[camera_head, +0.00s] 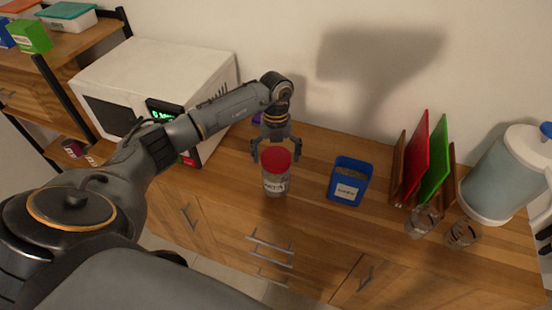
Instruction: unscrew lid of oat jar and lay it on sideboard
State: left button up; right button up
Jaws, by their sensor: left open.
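A clear jar (275,187) with a label stands upright near the front edge of the wooden sideboard (312,172). A red lid (276,159) sits on top of it. The label is too small to read surely. My left gripper (276,150) is open, pointing down just behind and above the lid, with its fingers apart on either side. I cannot tell whether a finger touches the lid. My right gripper is not in view.
A blue container (349,181) stands right of the jar. Red and green boards (427,160) in a wooden rack, two glasses (423,219) and a large dispenser (500,178) are farther right. A white microwave (155,80) stands left. Bare sideboard lies between jar and blue container.

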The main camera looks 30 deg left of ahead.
pick_arm(q)
jog(key=shift+c, duration=0.2)
jog(key=c, duration=1)
jog(key=shift+o, duration=0.2)
jog(key=shift+s+r+n+p, duration=0.15)
jog(key=shift+n+p, duration=0.5)
jog(key=shift+n, duration=0.25)
jog(key=n+p, duration=0.2)
jog(key=n, duration=0.1)
jog(key=shift+t, duration=0.3)
jog(key=o, duration=0.4)
jog(key=shift+f+n, duration=0.2)
jog(key=shift+n, duration=0.1)
jog(key=c, duration=0.3)
